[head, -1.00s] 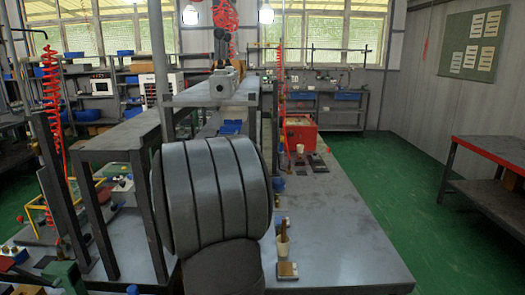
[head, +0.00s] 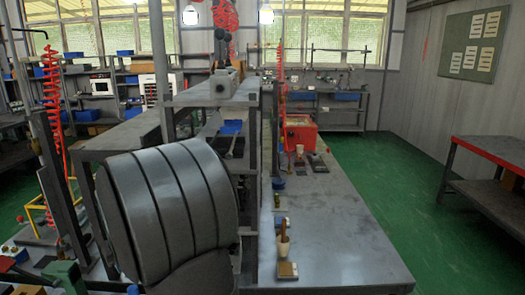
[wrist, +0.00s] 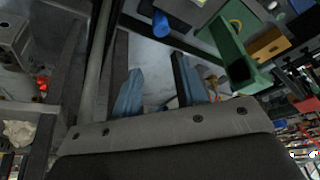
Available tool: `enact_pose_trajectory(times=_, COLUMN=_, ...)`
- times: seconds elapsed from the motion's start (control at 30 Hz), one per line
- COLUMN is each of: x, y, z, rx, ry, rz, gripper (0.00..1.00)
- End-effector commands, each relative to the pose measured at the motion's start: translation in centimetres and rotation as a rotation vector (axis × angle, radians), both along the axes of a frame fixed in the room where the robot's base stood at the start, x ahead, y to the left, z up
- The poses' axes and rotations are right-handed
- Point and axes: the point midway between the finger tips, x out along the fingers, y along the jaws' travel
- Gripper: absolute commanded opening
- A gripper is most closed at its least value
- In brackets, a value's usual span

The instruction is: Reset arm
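My gripper (wrist: 158,82) shows in the wrist view with its two blue-grey fingers spread apart. I see nothing between them except the pale surface behind. In the head view my own large dark arm link fills the lower left middle and hides part of the bench; the gripper itself cannot be made out there. A green block-shaped part (wrist: 232,50) lies to the upper right of the fingers in the wrist view, apart from them. A small blue cylinder (wrist: 161,24) is above the fingers there.
The grey bench top (head: 350,235) is mostly clear on the right. A pale cup with a brown handle in it (head: 283,245) and a small block (head: 287,270) stand near its front. A red box (head: 300,132) is farther back. A dark metal frame (head: 185,98) rises mid-left.

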Motion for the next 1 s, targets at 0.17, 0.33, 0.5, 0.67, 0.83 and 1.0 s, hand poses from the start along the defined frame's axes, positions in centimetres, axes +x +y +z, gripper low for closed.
enact_pose_trajectory(times=0.17, x=0.7, y=1.1, z=-3.4, rx=-0.004, ry=-0.001, rz=0.016, gripper=0.39)
enact_pose_trajectory(times=0.33, x=1.5, y=1.9, z=-6.2, rx=-0.003, ry=-0.002, rz=0.015, gripper=0.39)
enact_pose_trajectory(times=0.5, x=2.3, y=2.7, z=-8.9, rx=-0.004, ry=-0.001, rz=0.014, gripper=0.39)
enact_pose_trajectory(times=0.67, x=3.1, y=3.4, z=-11.4, rx=-0.002, ry=-0.002, rz=0.014, gripper=0.39)
enact_pose_trajectory(times=0.83, x=3.8, y=4.2, z=-13.9, rx=-0.002, ry=-0.002, rz=0.013, gripper=0.39)
enact_pose_trajectory(times=1.0, x=4.5, y=4.8, z=-16.1, rx=-0.001, ry=-0.003, rz=0.02, gripper=0.39)
